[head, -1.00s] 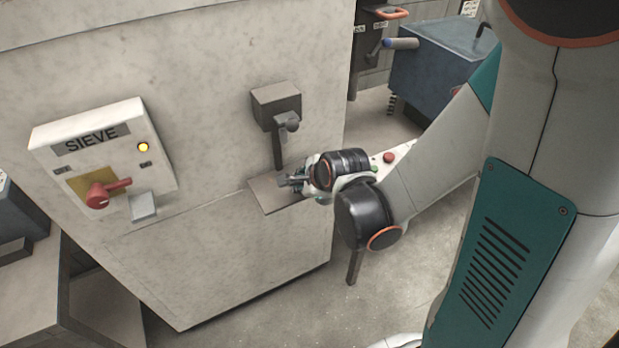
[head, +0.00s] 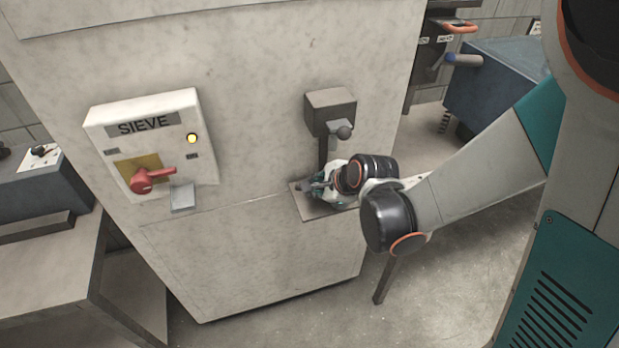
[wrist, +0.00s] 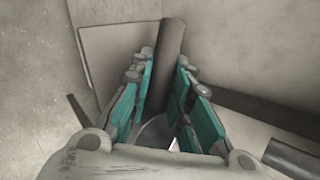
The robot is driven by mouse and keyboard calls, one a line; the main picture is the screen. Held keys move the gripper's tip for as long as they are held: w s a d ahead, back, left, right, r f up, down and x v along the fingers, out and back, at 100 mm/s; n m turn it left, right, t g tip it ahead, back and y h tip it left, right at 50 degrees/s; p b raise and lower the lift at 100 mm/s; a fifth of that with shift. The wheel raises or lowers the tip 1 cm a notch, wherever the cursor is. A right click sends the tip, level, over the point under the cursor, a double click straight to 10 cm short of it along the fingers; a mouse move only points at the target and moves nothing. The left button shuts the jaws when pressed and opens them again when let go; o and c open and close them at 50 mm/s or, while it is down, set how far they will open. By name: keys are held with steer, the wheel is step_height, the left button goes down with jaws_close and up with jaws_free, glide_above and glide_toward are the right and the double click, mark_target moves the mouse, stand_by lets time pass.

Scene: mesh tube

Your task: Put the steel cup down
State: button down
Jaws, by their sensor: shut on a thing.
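My gripper (head: 316,189) is at the small shelf (head: 318,213) on the front of the sieve machine, below the grey spout box. In the wrist view, the teal fingers of my gripper (wrist: 164,72) stand on both sides of a grey rounded surface, which looks like the steel cup (wrist: 155,130). Most of the cup is hidden by the fingers and palm. In the head view a small grey part of the cup (head: 303,186) shows at the fingertips, low over the shelf's left part. I cannot tell whether its base touches the shelf.
A dark post (wrist: 172,50) stands close beyond the fingers. A sieve control panel (head: 150,145) with a red handle (head: 152,178) is to the left. Floor is open at lower right.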

steer(key=w, duration=0.1)
steer(key=w+a+b, duration=0.1)
steer(key=w, duration=0.1)
steer(key=w+a, duration=0.1)
steer(key=shift+w+a+f, duration=0.15)
steer(key=shift+w+a, duration=0.05)
steer(key=shift+a, duration=0.05)
steer(key=shift+s, duration=0.15)
steer(key=shift+f+b, duration=0.1)
steer(key=shift+b, duration=0.3)
steer(key=c, duration=1.8)
jaws_free()
